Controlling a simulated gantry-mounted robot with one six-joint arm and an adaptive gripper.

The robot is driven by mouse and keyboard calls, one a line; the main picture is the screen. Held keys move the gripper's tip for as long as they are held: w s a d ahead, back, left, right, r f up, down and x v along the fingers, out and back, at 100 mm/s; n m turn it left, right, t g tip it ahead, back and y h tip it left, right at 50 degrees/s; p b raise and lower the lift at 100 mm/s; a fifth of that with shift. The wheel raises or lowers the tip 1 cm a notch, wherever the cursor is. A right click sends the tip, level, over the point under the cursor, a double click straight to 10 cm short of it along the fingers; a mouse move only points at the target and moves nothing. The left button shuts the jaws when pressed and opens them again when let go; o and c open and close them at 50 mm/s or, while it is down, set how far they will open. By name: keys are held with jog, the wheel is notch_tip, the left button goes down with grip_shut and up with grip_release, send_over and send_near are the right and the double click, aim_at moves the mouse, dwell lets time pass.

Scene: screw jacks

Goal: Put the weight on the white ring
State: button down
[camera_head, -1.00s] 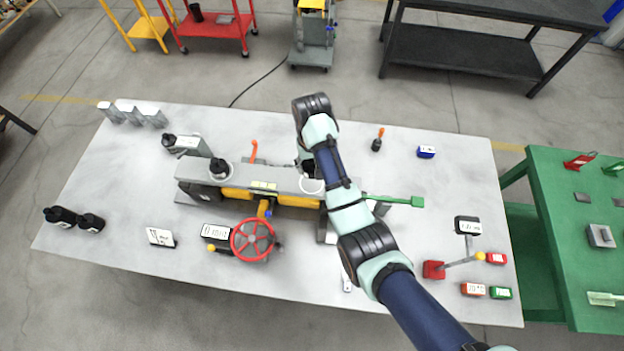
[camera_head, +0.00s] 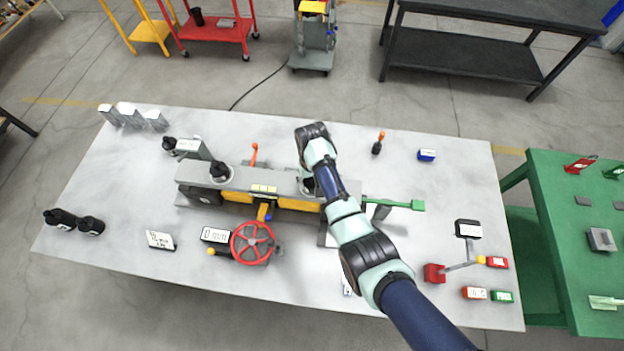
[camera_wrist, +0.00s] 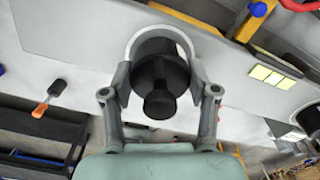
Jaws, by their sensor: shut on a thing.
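My gripper (camera_wrist: 158,95) is shut on a black weight (camera_wrist: 160,72) with a knob on top, seen from above in the wrist view. The white ring (camera_wrist: 187,43) shows as a pale arc around the far side of the weight, on the grey beam (camera_wrist: 90,25). The weight lines up with the ring; I cannot tell whether it touches the surface. In the head view, my gripper (camera_head: 308,184) is over the right part of the grey beam (camera_head: 275,183), and my arm hides most of the weight and ring.
Another black weight (camera_head: 219,170) stands on the beam's left end. A red handwheel (camera_head: 253,243) is in front, and a green lever (camera_head: 405,203) sticks out right. Several black weights (camera_head: 60,216) stand at the table's left. A screwdriver (camera_head: 378,143) and blue box (camera_head: 426,155) lie behind right.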

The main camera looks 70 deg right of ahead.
jog(key=shift+c, duration=1.5)
grip_release()
jog(key=shift+f, duration=0.1)
notch_tip(320, 180, up, 12)
jog(key=shift+r+p, duration=0.2)
jog(key=shift+p, duration=0.25)
